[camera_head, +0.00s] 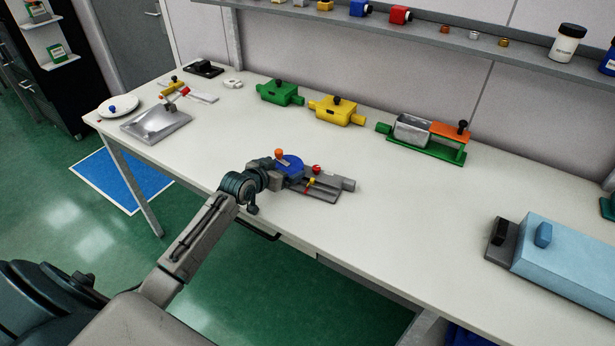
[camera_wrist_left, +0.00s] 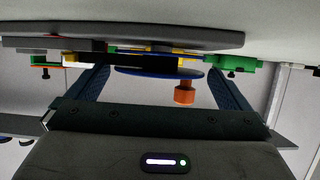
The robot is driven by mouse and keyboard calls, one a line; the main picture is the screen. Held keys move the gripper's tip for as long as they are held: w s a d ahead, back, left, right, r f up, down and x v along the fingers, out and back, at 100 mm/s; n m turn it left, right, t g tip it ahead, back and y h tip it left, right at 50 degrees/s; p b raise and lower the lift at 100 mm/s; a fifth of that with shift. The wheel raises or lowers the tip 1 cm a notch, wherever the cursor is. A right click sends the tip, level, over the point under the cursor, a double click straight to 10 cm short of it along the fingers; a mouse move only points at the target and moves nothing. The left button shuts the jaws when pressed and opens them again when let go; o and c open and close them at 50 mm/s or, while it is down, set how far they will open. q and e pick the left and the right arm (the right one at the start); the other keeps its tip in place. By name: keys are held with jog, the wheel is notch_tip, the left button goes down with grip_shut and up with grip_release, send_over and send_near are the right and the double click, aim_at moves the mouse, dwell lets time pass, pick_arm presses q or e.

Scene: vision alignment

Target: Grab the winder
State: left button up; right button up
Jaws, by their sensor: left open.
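What looks like the winder is a blue disc (camera_head: 291,165) with an orange knob (camera_head: 279,153), on a grey fixture (camera_head: 325,190) near the table's front edge. The fixture also carries a small red knob and a yellow part. My left gripper (camera_head: 277,176) is right at the disc's near-left side, its fingers partly hidden in the head view. In the left wrist view, which looks upside down, my gripper (camera_wrist_left: 158,85) is open. The blue disc (camera_wrist_left: 135,72) and orange knob (camera_wrist_left: 184,93) show between its two fingers. Contact cannot be told. My right gripper is not in view.
Behind stand a green block (camera_head: 280,93), a yellow block (camera_head: 336,110) and a green-orange device (camera_head: 430,138). A grey metal tray (camera_head: 156,123) and white plate (camera_head: 118,107) are at left. A light-blue box (camera_head: 570,262) is at right. The table between is clear.

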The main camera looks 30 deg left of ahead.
pick_arm(q)
jog(key=shift+w+f, duration=0.15)
jog(key=shift+w, duration=0.15)
jog(key=c, duration=0.9)
jog(key=shift+c, duration=0.7)
